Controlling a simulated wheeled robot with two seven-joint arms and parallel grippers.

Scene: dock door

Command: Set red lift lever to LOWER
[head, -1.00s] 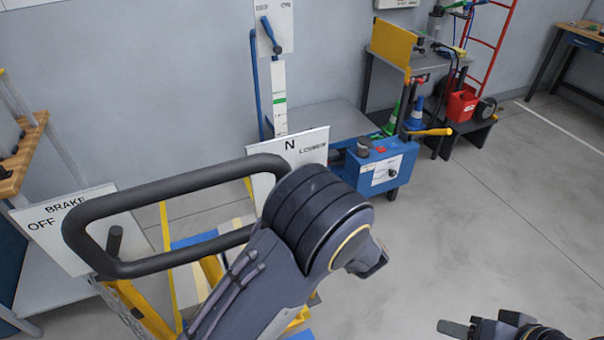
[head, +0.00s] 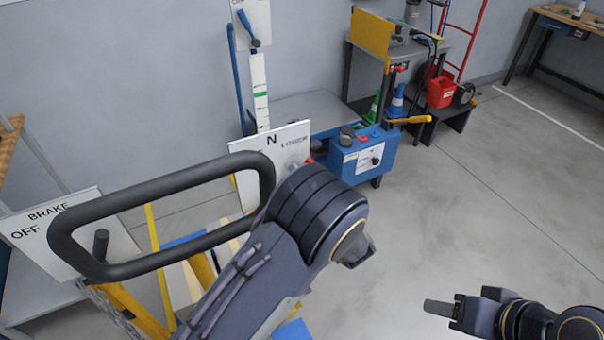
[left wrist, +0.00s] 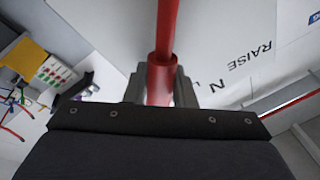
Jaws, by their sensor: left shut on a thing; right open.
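The red lift lever (left wrist: 163,82) runs up between the two fingers of my left gripper (left wrist: 160,92) in the left wrist view; the gripper is shut on it. In the head view my left arm hides most of the lever and the gripper; a small red bit (head: 309,160) shows beside the wrist, below LOWER. The white lever panel (head: 245,165) shows N and LOWER in the head view; RAISE and N read in the left wrist view. My right gripper (head: 440,308) is open and empty at the lower right, over the floor.
A black handle loop (head: 150,185) and a white BRAKE OFF panel (head: 75,230) stand at the left. A blue box (head: 362,150) with a yellow handle lies beyond my left wrist. A grey table with a yellow plate (head: 370,38) stands behind. The floor at right is clear.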

